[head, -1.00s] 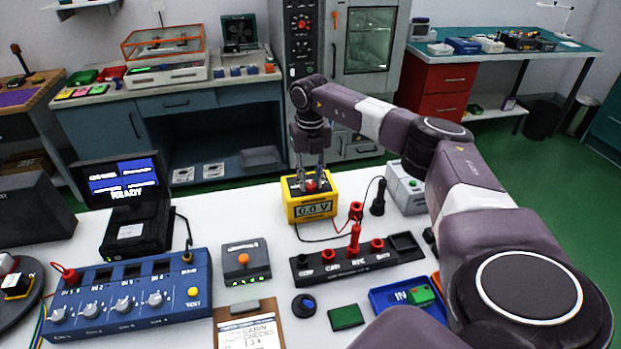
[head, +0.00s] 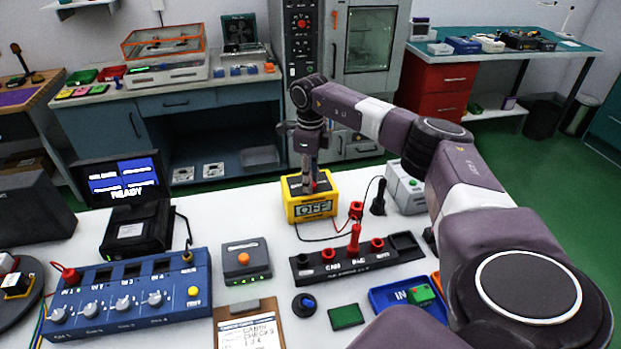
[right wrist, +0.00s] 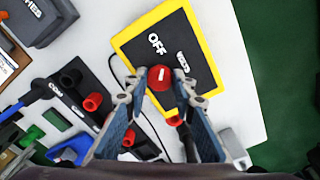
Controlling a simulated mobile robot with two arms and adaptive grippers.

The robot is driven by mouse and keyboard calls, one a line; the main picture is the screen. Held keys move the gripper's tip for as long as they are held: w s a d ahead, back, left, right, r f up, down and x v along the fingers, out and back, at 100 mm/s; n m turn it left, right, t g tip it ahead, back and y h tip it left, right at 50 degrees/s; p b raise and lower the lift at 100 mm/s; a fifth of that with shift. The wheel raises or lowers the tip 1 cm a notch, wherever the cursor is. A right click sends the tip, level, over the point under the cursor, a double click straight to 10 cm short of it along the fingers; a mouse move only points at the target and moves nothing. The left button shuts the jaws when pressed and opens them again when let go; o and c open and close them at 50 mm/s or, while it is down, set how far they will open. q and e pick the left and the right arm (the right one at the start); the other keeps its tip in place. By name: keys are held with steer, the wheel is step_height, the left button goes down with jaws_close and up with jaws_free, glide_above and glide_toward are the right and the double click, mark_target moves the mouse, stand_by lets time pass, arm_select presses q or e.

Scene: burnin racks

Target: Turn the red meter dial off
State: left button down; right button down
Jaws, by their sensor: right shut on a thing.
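The yellow meter (head: 322,207) stands on the white table, and its display (head: 313,209) now reads OFF. In the right wrist view the meter's dark top face (right wrist: 172,50) carries the word OFF and a second, partly legible label. The red dial (right wrist: 160,78) sits on that face with a white mark on it. My right gripper (head: 309,184) points down from above the meter and is shut on the red dial; its two fingers flank the dial in the right wrist view (right wrist: 160,95). My left gripper is not in view.
A black socket strip (head: 355,262) with red plugs lies in front of the meter. A blue channel box (head: 130,295), a grey box with an orange button (head: 245,260) and a clipboard (head: 248,325) are to the left. A grey case (head: 405,188) stands right of the meter.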

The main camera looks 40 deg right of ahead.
steer(key=shift+w+r+n, duration=0.1)
steer(key=shift+n, duration=1)
steer(key=c, duration=1.6)
jaws_free()
step_height(320, 180, up, 12)
steer(key=shift+f, duration=0.1)
